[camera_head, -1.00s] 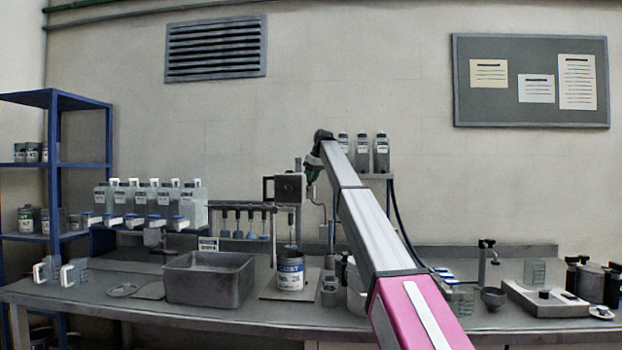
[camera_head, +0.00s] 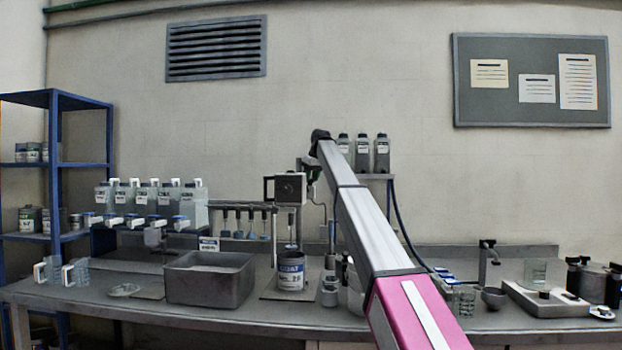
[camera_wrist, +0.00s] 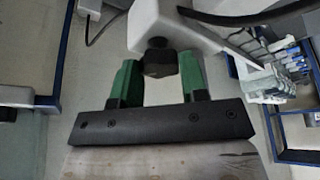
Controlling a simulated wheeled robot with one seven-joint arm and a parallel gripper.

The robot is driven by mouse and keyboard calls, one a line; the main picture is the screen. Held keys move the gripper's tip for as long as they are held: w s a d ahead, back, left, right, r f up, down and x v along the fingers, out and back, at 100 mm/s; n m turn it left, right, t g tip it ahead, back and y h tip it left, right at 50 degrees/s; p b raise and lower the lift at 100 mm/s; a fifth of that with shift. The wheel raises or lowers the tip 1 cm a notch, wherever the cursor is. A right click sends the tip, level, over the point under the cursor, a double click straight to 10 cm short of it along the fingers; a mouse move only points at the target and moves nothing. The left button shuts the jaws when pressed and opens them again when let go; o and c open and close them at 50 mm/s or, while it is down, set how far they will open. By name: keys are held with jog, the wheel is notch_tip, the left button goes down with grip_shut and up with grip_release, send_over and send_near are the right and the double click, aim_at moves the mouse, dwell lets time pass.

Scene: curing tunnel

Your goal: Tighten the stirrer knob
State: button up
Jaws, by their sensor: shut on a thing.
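The stirrer (camera_head: 290,188) is a grey box-shaped head on a stand at the back of the bench, above a labelled tin (camera_head: 291,270). In the wrist view, the black stirrer knob (camera_wrist: 158,60) sticks out of a pale grey housing (camera_wrist: 172,28). My gripper (camera_wrist: 159,68) has its two green fingers on either side of the knob and is shut on it. In the head view, my gripper (camera_head: 309,172) is small and dark at the stirrer's right side, partly hidden by my arm. The knob cannot be made out there.
A grey metal basin (camera_head: 210,281) stands left of the tin. A row of bottles with taps (camera_head: 150,204) is behind it. Several bottles on a stand (camera_head: 363,155) are close right of my wrist. A black hose (camera_head: 402,235) hangs behind my arm.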

jog(key=o, duration=0.9)
jog(key=shift+r, duration=0.15)
jog(key=v, duration=1)
jog(key=shift+s+d+r, duration=0.1)
jog(key=shift+s+r, duration=0.05)
jog(key=shift+r, duration=0.1)
